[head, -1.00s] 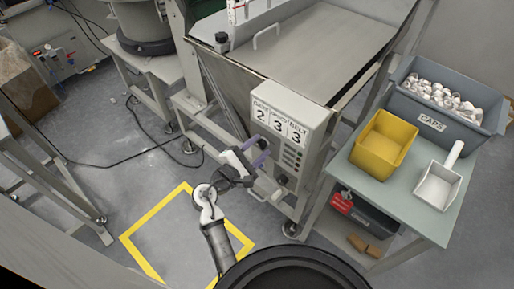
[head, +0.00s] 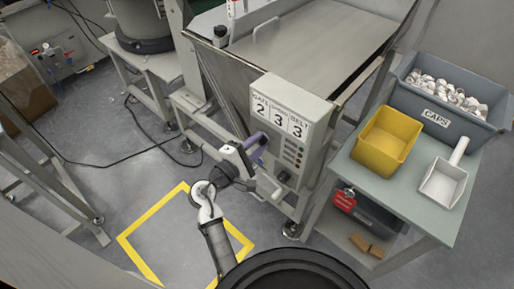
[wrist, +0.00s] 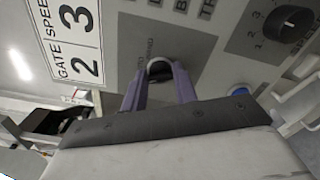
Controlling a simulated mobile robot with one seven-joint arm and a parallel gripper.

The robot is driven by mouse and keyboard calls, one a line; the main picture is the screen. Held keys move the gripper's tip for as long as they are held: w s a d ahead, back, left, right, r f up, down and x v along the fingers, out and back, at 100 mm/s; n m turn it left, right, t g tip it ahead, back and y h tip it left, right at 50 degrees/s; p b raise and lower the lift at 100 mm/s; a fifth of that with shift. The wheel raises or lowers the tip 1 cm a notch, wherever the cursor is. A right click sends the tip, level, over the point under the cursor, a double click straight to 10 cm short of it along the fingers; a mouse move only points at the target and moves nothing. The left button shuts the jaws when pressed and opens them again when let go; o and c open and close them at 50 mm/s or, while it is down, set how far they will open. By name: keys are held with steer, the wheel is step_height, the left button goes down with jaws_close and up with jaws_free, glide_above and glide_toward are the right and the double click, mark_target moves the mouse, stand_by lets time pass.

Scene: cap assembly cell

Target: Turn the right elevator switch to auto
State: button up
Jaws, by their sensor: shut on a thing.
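The grey control box (head: 284,135) stands on the machine's frame, with cards reading 2, 3, 3 on its front. In the wrist view a dark switch knob with a pale ring (wrist: 160,67) sits on the panel (wrist: 125,40).
A numbered black dial (wrist: 289,22) and a blue button (wrist: 238,89) are close to the right of my fingers. A side table (head: 350,178) holds a yellow bin (head: 384,140), a caps bin (head: 440,125) and a white scoop (head: 443,185). Floor left of my arm is open.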

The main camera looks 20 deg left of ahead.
steer(key=m+b, duration=0.3)
steer(key=shift+f+m, duration=0.2)
steer(key=shift+m, duration=0.1)
steer(key=shift+m+b, duration=0.35)
steer(key=shift+m, duration=0.15)
steer(key=shift+r, duration=0.15)
steer(key=o, duration=1)
steer(key=b+v, duration=0.2)
steer(key=v, duration=1.2)
steer(key=shift+w, duration=0.1)
